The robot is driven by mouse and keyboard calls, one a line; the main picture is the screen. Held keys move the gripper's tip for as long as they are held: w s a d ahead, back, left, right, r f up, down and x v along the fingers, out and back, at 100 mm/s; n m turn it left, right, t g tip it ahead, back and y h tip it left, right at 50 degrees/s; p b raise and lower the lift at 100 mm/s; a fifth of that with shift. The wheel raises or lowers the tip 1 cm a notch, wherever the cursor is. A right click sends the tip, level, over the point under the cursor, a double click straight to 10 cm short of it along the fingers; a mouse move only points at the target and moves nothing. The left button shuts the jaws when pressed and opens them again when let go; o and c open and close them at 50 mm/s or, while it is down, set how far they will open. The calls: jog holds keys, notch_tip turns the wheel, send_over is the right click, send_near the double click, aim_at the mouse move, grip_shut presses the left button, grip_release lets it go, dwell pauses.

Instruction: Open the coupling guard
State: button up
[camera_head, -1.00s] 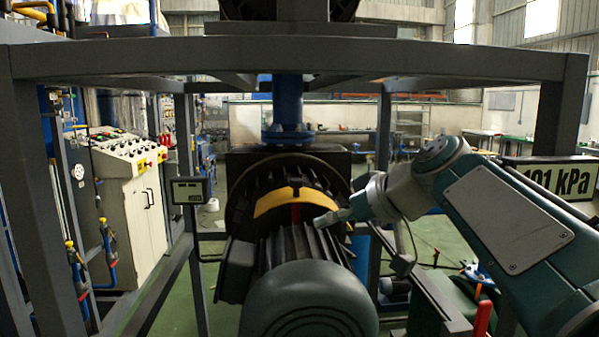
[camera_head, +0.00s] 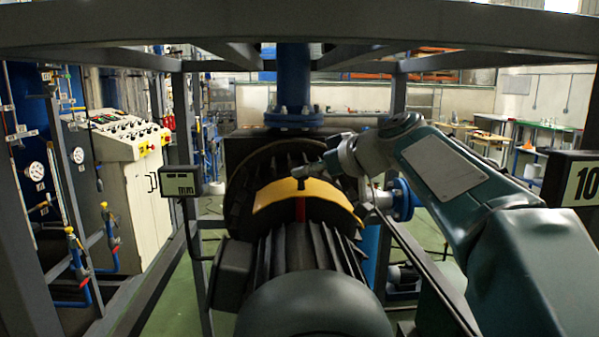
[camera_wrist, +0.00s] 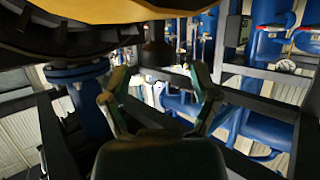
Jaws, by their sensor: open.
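The coupling guard (camera_head: 318,196) is a yellow curved cover over the shaft in the middle of the head view. A small dark knob (camera_head: 300,184) stands on its top. The guard also shows as a yellow band (camera_wrist: 105,10) at the top of the wrist view. My gripper (camera_head: 308,172) is at the top of the guard, right by the knob. In the wrist view my gripper (camera_wrist: 160,75) has its two fingers apart, with the dark knob (camera_wrist: 155,52) just beyond and between the fingertips. Whether they touch is unclear.
The finned motor (camera_head: 310,260) lies in front of the guard. A grey frame beam (camera_head: 300,28) crosses overhead. A blue vertical pipe (camera_head: 293,85) rises behind. A small display (camera_head: 183,181) stands at left, and a pressure display (camera_head: 575,180) at right.

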jog(key=shift+x, duration=1.45)
grip_shut()
